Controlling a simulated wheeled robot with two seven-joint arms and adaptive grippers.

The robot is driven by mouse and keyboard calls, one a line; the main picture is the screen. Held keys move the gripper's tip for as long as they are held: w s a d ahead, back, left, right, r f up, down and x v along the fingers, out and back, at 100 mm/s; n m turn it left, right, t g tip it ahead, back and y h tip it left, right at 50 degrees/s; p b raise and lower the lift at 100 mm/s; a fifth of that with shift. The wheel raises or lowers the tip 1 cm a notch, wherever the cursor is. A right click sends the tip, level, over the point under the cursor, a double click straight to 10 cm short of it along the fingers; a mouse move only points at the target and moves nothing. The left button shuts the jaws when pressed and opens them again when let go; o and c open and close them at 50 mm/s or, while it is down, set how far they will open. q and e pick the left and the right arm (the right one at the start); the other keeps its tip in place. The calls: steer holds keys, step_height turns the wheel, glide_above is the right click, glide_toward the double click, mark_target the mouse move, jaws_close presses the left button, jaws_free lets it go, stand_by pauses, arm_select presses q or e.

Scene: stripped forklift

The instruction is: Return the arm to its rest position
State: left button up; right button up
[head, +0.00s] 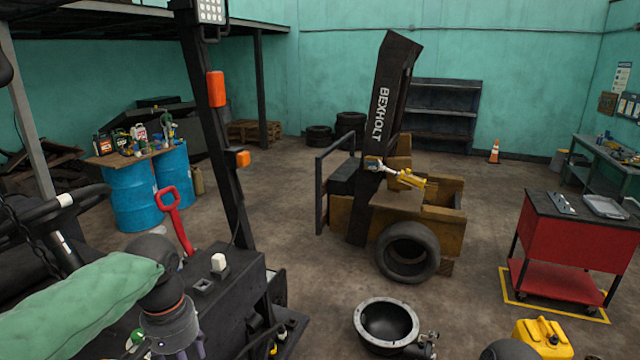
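Part of my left arm shows at the bottom left of the head view, as dark rounded links with a thin orange ring. It runs down out of the frame, and no fingertips of my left gripper can be seen. A dark rounded shape at the bottom edge, right of the middle, may be part of my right arm; my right gripper is not in view. I cannot see whether either gripper holds anything.
A round metal housing (360,312) and yellow can (542,338) are low in front. A red cart (570,245) stands right. Open floor (470,300) lies between.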

arm_select(q)
steer(key=w+d+f+h+b, duration=0.1)
steer(key=w+d+f+b, duration=0.15)
steer(key=f, duration=0.95)
steer(key=w+d+f+h+b, duration=0.1)
steer(key=d+f+b, duration=0.25)
steer(key=f, duration=0.95)
steer(key=w+d+f+h+b, duration=0.15)
steer(key=f+b, duration=0.25)
steer(key=f, duration=0.8)
steer(key=s+d+f+b, duration=0.2)
steer(key=s+f, duration=0.3)
steer(key=f, duration=0.6)
steer(key=s+d+f+n+b, duration=0.1)
steer(key=s+f+b, duration=0.4)
steer(key=f, duration=0.6)
steer(key=s+d+f+b, duration=0.3)
steer(key=s+f+b, duration=0.1)
steer(key=f, duration=0.7)
steer(key=shift+s, duration=0.8)
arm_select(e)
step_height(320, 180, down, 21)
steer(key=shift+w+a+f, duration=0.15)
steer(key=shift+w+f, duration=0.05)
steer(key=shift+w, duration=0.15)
arm_select(q)
steer(key=shift+d+f+h, duration=0.1)
steer(key=shift+h, duration=0.15)
